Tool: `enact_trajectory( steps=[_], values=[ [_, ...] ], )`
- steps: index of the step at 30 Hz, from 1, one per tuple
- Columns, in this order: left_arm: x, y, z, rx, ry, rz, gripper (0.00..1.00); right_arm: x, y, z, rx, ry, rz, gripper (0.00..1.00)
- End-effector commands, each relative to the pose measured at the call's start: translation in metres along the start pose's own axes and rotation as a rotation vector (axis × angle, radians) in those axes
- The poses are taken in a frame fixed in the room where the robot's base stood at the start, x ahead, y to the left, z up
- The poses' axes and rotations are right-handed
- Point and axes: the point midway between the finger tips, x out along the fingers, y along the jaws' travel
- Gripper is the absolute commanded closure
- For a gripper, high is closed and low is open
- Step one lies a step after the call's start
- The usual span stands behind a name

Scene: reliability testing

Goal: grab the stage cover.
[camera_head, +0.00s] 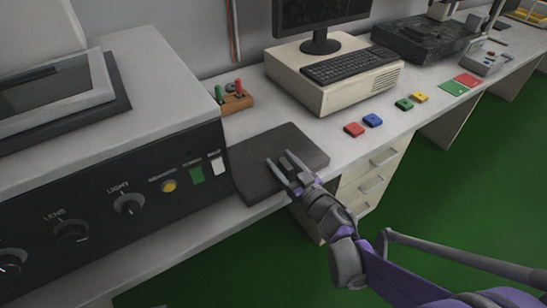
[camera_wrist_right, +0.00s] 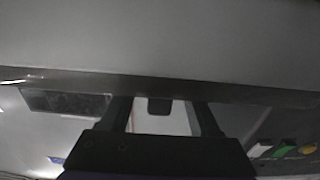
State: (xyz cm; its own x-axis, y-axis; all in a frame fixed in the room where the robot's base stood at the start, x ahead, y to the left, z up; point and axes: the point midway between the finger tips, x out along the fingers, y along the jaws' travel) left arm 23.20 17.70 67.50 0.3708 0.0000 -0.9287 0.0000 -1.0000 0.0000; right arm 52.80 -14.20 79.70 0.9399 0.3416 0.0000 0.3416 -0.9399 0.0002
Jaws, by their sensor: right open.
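The task's stage cover seems to be the flat dark grey square slab (camera_head: 250,172) lying on the worktop, right of the black-fronted machine. My right gripper (camera_head: 282,168) reaches in from the lower right, and its fingers overlap the slab's front right part in the head view. I cannot tell whether they touch it. In the right wrist view the fingers (camera_wrist_right: 162,112) stand apart with a gap between them. A wide grey surface with a dark edge fills the top of that view; I cannot tell if it is the slab. My left gripper is not in view.
The machine (camera_head: 95,205) with knobs and buttons stands directly left of the slab. A small wooden rack (camera_head: 236,103) with red and green handles is behind it. A beige computer (camera_head: 310,90) with keyboard (camera_head: 350,65) and red (camera_head: 354,130) and blue (camera_head: 373,120) blocks lie to the right.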

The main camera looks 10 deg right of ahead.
Motion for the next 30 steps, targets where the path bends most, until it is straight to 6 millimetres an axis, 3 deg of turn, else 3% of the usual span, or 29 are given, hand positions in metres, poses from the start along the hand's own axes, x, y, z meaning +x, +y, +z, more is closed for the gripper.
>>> enact_trajectory(
  steps=[2,12,30],
  values=[
    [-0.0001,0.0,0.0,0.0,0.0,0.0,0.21,-0.0003,0.0001,-0.0001,0.0,0.0,0.0,0.39],
    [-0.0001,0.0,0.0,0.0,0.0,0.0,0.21,-0.0006,0.0001,0.0,0.0,0.0,0.0,1.0],
    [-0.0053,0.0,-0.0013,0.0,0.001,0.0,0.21,-0.0021,0.003,-0.0072,0.0,0.001,0.001,1.0]
  ],
)
